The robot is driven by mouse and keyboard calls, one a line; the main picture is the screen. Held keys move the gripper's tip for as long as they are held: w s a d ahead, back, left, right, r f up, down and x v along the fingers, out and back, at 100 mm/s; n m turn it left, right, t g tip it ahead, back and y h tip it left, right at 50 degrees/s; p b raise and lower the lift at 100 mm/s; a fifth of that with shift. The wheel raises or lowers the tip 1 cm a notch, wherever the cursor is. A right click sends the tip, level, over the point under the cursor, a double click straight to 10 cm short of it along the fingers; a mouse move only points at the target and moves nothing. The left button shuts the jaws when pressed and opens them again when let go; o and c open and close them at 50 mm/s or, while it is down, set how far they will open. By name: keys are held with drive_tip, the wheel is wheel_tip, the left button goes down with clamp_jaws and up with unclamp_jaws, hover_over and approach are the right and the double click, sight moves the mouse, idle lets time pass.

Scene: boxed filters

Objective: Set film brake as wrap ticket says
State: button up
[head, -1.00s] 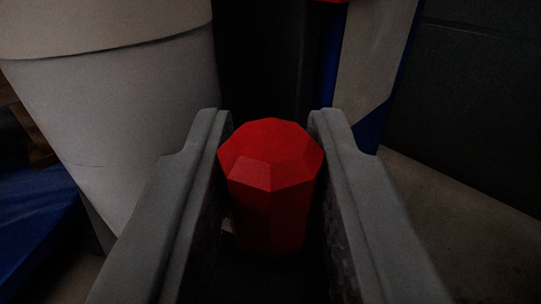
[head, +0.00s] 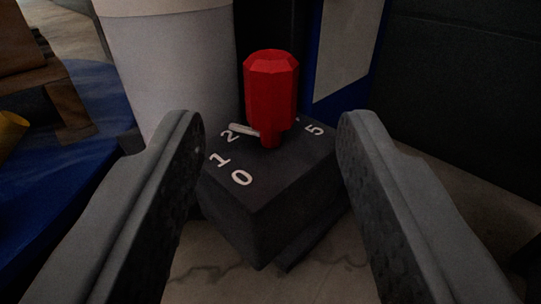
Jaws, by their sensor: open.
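The film brake is a dark box (head: 262,220) with a red faceted knob (head: 271,88) upright on its top. White numbers 0, 1, 2 and 5 show on the top face; others are hidden behind the knob. A pale pointer (head: 243,130) at the knob's foot points left, beside the 2 and partly over it. My gripper (head: 268,135) is open and empty, its two fingers on either side of the box and apart from the knob, which stands beyond them. No wrap ticket can be made out.
A large pale film roll (head: 170,75) stands just behind and left of the brake. A blue upright with a grey panel (head: 348,50) is behind right. A blue surface (head: 70,190) and brown pallet wood (head: 50,85) lie at left. Cracked floor shows below.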

drive_tip(key=s, duration=1.1)
drive_tip(key=shift+a, duration=0.2)
